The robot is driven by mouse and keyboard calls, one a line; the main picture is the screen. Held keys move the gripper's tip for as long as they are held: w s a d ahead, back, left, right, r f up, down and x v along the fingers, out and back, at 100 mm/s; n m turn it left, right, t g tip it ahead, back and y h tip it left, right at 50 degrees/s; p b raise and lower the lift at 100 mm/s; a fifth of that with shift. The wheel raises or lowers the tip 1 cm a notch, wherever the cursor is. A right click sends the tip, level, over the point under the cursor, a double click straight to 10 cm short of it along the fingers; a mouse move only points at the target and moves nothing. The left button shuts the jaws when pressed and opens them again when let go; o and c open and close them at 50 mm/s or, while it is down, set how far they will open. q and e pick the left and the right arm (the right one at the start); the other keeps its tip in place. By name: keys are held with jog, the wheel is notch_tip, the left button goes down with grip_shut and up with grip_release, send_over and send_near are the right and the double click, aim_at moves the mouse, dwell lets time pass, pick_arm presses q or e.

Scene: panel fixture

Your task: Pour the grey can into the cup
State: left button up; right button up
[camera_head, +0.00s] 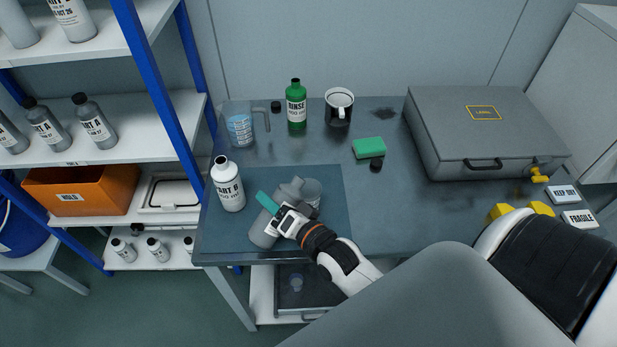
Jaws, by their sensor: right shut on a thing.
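The grey can (263,232) is in my right gripper (275,209), above the dark mat on the table. The can is tilted, with its narrow top end up and to the right, close to a clear cup (314,190). The gripper is shut around the can and hides its middle. The cup stands on the mat, partly hidden behind the can and gripper. I cannot tell whether the can's mouth is over the cup or whether anything flows. My left gripper is not in view.
A white PART B bottle (228,186) stands left of the can. Behind are a measuring jug (240,126), a green RINSE bottle (296,104), a mug (339,106) and a green sponge (369,148). A grey case (484,134) fills the right.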

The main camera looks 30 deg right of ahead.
jog(key=shift+a+r+m, duration=0.2)
jog(key=shift+r+m, duration=0.2)
jog(key=shift+m, duration=0.3)
dwell(0.8)
jog(key=shift+a+f+m+y+b, duration=0.15)
jog(key=shift+m+y+b, duration=0.25)
jog(key=shift+m+b, duration=0.4)
dwell(1.0)
jog(key=shift+d+r+m+g+p, duration=0.35)
jog(key=shift+r+m+p, duration=0.35)
jog(key=shift+p, duration=0.55)
dwell(0.6)
jog(key=shift+r+m+p, duration=0.45)
jog(key=shift+m+p, duration=0.25)
jog(key=shift+p, duration=0.3)
dwell(1.9)
